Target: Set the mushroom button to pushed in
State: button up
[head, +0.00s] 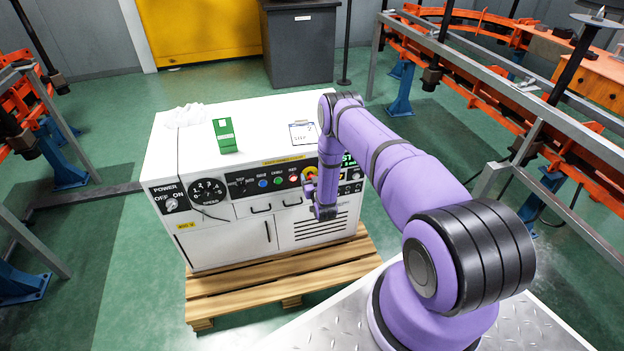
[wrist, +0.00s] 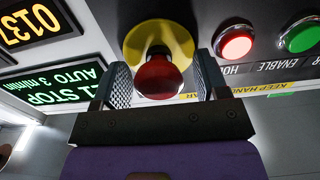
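The mushroom button is a red dome (wrist: 160,78) on a round yellow plate in the wrist view. Its yellow plate (head: 311,171) shows in the head view on the front panel of the white cabinet, partly hidden by my gripper. My gripper (wrist: 160,86) is open, with one finger on either side of the red dome. Nothing is clamped; a gap shows at the right finger, and the left finger is close to the dome. In the head view my gripper (head: 310,187) is at the panel. How far the dome stands out is hard to tell.
A lit red button (wrist: 235,43) and a green button (wrist: 302,36) sit beside the mushroom button. A green display (wrist: 50,88) is on the other side.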

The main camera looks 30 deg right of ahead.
jog(key=v, duration=1)
jog(key=shift+s, duration=0.4)
jog(key=shift+a, duration=0.1)
